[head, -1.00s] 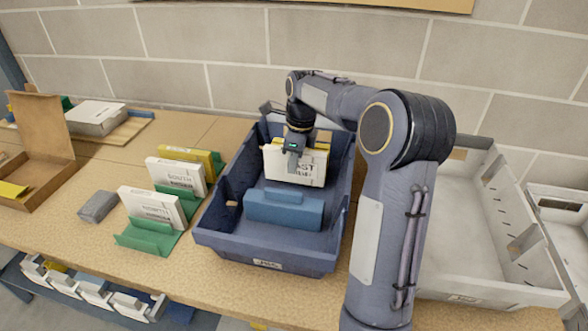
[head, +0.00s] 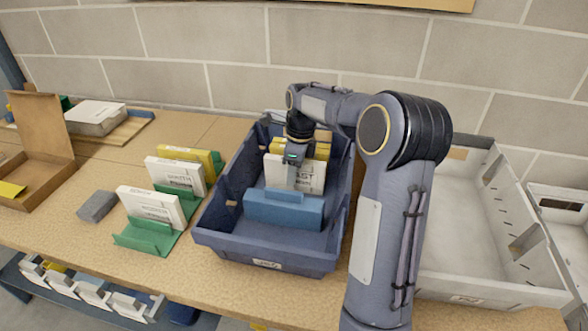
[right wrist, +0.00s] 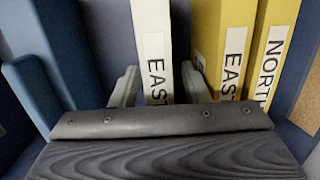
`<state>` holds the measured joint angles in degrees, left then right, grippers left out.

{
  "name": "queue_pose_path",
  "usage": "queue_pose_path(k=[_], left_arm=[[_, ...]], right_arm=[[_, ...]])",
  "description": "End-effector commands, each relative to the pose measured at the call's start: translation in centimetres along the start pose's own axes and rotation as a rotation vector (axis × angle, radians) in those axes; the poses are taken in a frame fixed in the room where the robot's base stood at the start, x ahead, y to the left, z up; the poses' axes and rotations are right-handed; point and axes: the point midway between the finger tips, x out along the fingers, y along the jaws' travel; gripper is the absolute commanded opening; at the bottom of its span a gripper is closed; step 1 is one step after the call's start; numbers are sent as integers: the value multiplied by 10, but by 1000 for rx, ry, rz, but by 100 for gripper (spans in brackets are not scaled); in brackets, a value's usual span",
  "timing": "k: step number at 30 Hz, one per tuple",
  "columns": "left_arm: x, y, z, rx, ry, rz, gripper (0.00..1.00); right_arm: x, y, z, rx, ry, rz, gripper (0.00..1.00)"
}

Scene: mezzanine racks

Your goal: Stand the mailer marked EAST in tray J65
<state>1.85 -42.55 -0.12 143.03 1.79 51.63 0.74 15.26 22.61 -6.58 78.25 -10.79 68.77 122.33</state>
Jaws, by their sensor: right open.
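The white mailer marked EAST (head: 310,175) stands upright in the blue tray (head: 265,250), between a blue block (head: 284,209) in front and yellow mailers behind. The tray's front label is too small to read surely. My right gripper (head: 292,163) is over the white mailer. In the right wrist view my right gripper (right wrist: 161,85) is open, with a finger on each side of the white mailer (right wrist: 153,35). My left gripper is not in view.
Yellow mailers marked EAST (right wrist: 223,45) and NORTH (right wrist: 270,50) stand close behind the white one. White mailers (head: 150,206) stand in green holders (head: 150,238) on the left. A grey block (head: 96,206) lies beside them. A large pale tray (head: 445,250) stands at right.

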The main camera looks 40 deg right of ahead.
Motion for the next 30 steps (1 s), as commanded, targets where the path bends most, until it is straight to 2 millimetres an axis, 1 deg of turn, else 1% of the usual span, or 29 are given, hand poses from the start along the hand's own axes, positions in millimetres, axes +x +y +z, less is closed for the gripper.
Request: queue_pose_path(k=[2, 5, 8, 15, 18, 21, 24, 30], left_arm=[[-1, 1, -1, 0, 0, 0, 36], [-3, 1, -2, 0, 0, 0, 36], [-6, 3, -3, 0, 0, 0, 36], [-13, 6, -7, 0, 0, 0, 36], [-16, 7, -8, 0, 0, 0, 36], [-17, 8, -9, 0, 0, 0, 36], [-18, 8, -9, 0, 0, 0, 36], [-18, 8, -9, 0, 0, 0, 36]], right_arm=[[-4, 0, 1, 0, -1, -1, 42], [-16, -1, 1, 0, -2, -4, 42], [-36, -1, 1, -1, -3, -4, 42], [-88, -1, 2, 0, -3, -4, 42], [-105, -1, 1, 0, -3, -3, 42], [-116, -1, 1, 0, -2, -2, 42], [-122, 0, 1, 0, -1, -1, 42], [-123, 0, 0, 0, 0, 0, 42]])
